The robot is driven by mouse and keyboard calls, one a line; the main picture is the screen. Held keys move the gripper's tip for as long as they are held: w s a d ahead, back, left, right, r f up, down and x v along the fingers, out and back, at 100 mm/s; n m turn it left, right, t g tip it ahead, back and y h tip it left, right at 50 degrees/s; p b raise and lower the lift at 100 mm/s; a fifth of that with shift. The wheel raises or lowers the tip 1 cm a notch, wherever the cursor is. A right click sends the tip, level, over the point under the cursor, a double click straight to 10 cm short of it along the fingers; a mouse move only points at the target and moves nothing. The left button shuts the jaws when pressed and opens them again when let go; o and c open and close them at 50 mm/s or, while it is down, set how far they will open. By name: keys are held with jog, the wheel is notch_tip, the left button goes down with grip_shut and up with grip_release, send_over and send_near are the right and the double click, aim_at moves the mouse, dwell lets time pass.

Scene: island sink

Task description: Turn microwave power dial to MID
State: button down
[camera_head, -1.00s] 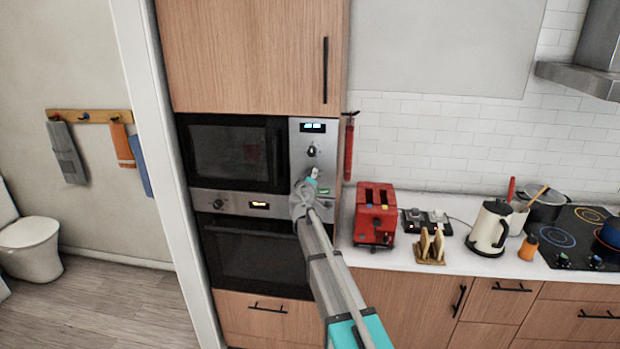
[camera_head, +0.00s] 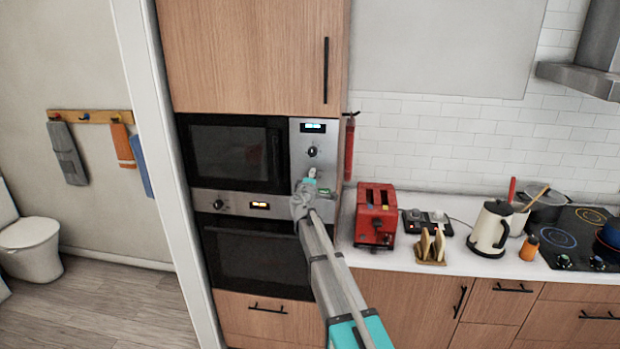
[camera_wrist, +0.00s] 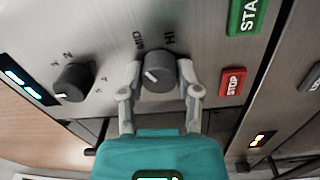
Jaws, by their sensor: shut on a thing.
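The microwave (camera_head: 235,153) is built into the tall wooden cabinet, with its steel control panel (camera_head: 331,146) at its right. The power dial (camera_wrist: 160,72) is a round dark knob with a white mark, and the labels MID and HI are printed beside it in the wrist view. My gripper (camera_wrist: 160,75) has one finger on each side of this dial and is shut on it. In the head view my gripper (camera_head: 311,175) is at the lower part of the panel and hides the dial. I cannot tell for sure which label the white mark points to.
A second dial (camera_wrist: 73,82) with numbers sits beside the power dial, between it and the lit display (camera_wrist: 28,86). A red STOP button (camera_wrist: 233,82) and a green START button (camera_wrist: 247,15) are on the other side. An oven (camera_head: 258,260) is below.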

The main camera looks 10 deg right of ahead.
jog(key=shift+w, duration=0.1)
jog(key=shift+c, duration=1.5)
grip_release()
jog(key=shift+a, duration=0.1)
jog(key=s+d+f+m+g+h+b, duration=0.1)
jog(key=s+d+f+m+g, duration=0.3)
jog(key=s, duration=0.4)
jog(key=s+d+f+m+g+b, duration=0.1)
jog(key=s+d+f+m+g, duration=0.15)
jog(key=s+f, duration=0.4)
jog(key=s+d+f+m+g+h+b, duration=0.15)
jog(key=s+f+m+g, duration=0.25)
jog(key=s, duration=0.4)
jog(key=s+a+f+g+y, duration=0.2)
jog(key=s+f, duration=0.1)
jog(key=s, duration=0.4)
jog(key=s+a+f+m+g+y+b, duration=0.1)
jog(key=s+a+f+g+y, duration=0.1)
jog(key=s, duration=0.6)
jog(key=s+a+f+m+g+y+b, duration=0.1)
jog(key=s+a+f+g+y, duration=0.2)
jog(key=s, duration=0.5)
notch_tip(320, 180, down, 2)
jog(key=shift+s+a+f+y, duration=0.1)
jog(key=shift+s+a+y, duration=0.05)
jog(key=shift+a+y, duration=0.6)
